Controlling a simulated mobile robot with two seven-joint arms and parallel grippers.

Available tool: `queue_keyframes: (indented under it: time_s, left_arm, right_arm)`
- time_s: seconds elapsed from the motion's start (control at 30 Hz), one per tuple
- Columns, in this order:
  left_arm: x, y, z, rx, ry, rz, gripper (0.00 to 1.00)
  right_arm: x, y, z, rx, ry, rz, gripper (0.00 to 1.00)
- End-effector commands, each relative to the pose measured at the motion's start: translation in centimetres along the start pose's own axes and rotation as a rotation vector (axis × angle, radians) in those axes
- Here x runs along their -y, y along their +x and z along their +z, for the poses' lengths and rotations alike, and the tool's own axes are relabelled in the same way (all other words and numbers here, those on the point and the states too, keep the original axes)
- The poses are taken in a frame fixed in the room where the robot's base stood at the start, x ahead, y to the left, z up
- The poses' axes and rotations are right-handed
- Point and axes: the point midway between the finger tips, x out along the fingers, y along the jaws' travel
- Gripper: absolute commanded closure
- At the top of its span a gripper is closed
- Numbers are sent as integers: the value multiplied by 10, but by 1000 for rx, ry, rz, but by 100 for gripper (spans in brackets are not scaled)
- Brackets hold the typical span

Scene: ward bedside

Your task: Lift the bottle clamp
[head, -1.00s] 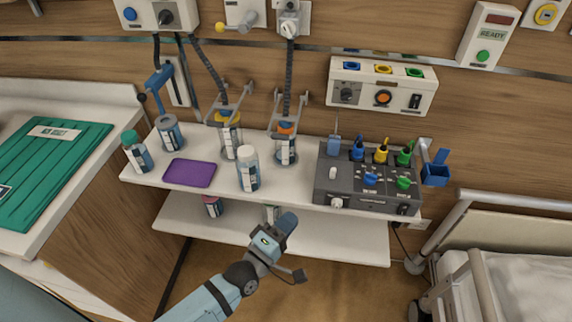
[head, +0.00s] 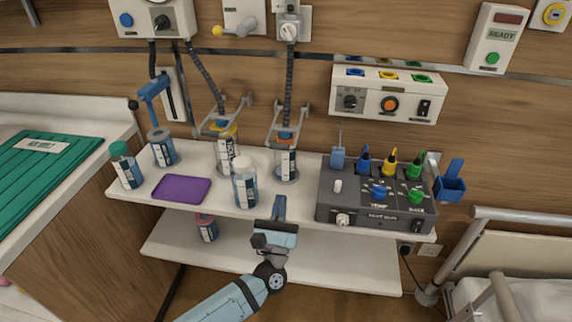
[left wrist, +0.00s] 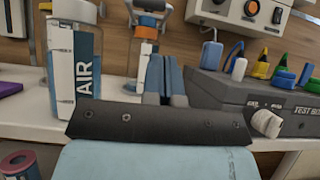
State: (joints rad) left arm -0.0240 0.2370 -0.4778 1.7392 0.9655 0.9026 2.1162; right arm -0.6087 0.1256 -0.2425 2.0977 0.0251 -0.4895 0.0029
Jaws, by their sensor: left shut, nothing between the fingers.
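Two grey bottle clamps hang at the back of the upper shelf. The orange-collared bottle also shows in the left wrist view (left wrist: 144,40). I cannot tell which clamp the task means. My left gripper (head: 279,208) is shut and empty at the shelf's front edge, in front of the orange-collared bottle and apart from both clamps. Its blue fingers (left wrist: 163,78) point towards that bottle in the left wrist view. My right gripper is out of view.
A white-capped bottle (head: 246,186), labelled AIR in the wrist view (left wrist: 75,60), stands just left of my gripper. A grey test box (head: 372,202) is to its right. A lower shelf (head: 325,262) runs beneath.

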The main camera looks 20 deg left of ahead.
Motion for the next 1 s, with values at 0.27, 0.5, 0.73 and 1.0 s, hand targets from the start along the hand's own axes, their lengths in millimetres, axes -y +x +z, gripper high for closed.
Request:
queue_keyframes:
  time_s: [0.27, 0.5, 0.73, 1.0]
  left_arm:
    - [0, 27, 2, 3, 2, -1, 100]
    - [0, 72, 2, 2, 3, -1, 100]
    - [0, 96, 1, 1, 3, -2, 100]
    - [0, 100, 0, 0, 3, -2, 100]
  right_arm:
    - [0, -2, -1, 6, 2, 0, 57]
    - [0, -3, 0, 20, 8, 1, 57]
    - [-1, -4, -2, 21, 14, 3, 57]
    - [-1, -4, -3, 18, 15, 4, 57]
